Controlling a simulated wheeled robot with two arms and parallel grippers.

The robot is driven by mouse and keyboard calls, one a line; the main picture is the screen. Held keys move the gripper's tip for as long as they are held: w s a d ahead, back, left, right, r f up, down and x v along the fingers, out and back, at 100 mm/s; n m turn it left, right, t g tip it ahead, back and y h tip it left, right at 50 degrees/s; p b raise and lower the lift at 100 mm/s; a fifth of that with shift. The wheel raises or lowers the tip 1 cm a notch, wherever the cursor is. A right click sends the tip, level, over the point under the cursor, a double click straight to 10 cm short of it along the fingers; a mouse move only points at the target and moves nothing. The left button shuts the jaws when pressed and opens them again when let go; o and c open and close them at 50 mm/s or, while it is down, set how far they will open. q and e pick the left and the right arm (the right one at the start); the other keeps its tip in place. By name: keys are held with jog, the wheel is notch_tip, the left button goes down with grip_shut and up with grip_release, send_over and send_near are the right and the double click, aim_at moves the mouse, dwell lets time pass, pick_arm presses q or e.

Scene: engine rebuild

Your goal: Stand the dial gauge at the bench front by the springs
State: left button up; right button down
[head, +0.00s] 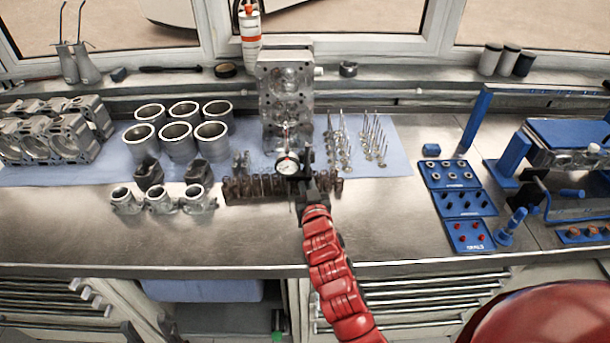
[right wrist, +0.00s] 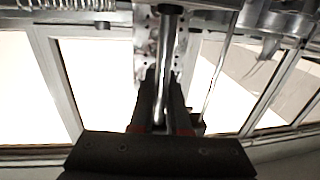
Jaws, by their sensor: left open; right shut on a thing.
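The dial gauge (head: 288,164) has a round white face and a thin upright rod. In the head view it shows above the row of springs (head: 252,187), in front of the engine block. My right gripper (head: 311,182) is over the springs, partly hidden by its own red arm. In the right wrist view its jaws are shut on the gauge's metal rod (right wrist: 168,70). I cannot tell whether the gauge's foot touches the bench. My left gripper (head: 150,334) is at the lower left edge, open and empty, below the bench front and partly cut off.
The steel bench (head: 390,235) has bare room right of the springs. Bored housings (head: 162,200) stand left of them, cylinder liners (head: 178,138) behind. Upright valves (head: 372,145) stand on the blue mat at back right. Blue parts trays (head: 465,203) lie further right.

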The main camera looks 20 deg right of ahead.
jog(key=shift+f, duration=0.5)
jog(key=shift+f+b, duration=1.2)
jog(key=shift+b, duration=0.1)
jog(key=shift+f+b, duration=0.3)
jog(key=shift+b, duration=0.05)
jog(key=c, duration=0.8)
grip_release()
jog(key=shift+s, duration=0.1)
jog(key=shift+f, duration=0.15)
